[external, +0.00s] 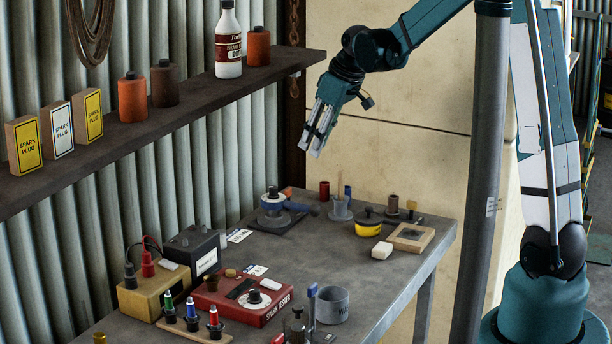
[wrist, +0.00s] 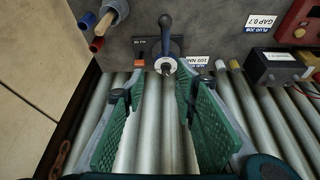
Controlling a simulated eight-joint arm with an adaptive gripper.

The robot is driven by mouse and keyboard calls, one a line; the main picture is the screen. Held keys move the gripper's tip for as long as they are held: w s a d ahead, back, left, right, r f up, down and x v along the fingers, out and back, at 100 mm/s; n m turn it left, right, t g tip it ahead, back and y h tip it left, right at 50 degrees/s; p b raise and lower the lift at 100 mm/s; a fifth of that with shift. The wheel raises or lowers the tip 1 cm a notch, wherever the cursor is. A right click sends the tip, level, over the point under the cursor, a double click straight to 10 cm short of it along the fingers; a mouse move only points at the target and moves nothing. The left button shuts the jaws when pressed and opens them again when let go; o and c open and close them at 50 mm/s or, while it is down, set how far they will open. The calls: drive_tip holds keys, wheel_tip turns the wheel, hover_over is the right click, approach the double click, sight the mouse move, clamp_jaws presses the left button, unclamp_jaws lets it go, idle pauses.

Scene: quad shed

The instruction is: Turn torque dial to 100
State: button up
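The torque device (external: 271,207) is blue and grey with a knob on top and a blue handle pointing right. It sits on a dark base near the back of the bench. In the wrist view, the pale round dial end (wrist: 166,66) and blue handle (wrist: 165,32) show beyond my fingertips. A white card (wrist: 201,62), which seems to read 100 NM, lies beside it. The dial's setting is too small to read. My gripper (external: 310,151) is above the bench, up and right of the device. In the wrist view its green pads (wrist: 160,92) are wide apart and empty.
A red spark tester (external: 258,305) with its own knob, a tan box, a black battery (external: 192,250) and a grey cup (external: 332,304) stand at the front. A yellow tin (external: 368,222) and wooden tray are on the right. The shelf (external: 190,110) overhangs at left.

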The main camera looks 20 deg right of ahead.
sight(275, 188)
drive_tip(key=w+a+f+n+g+y+p, duration=0.1)
drive_tip(key=w+a+f+n+p, duration=0.1)
drive_tip(key=w+a+f, duration=0.4)
drive_tip(key=shift+w+a+f+n, duration=0.2)
drive_tip(key=shift+w+f+n, duration=0.35)
drive_tip(key=shift+n, duration=0.35)
drive_tip(key=shift+s, duration=0.1)
drive_tip(key=shift+p+x, duration=0.4)
drive_tip(key=shift+x, duration=3.5)
drive_tip(key=shift+s, duration=0.1)
drive_tip(key=c, duration=0.9)
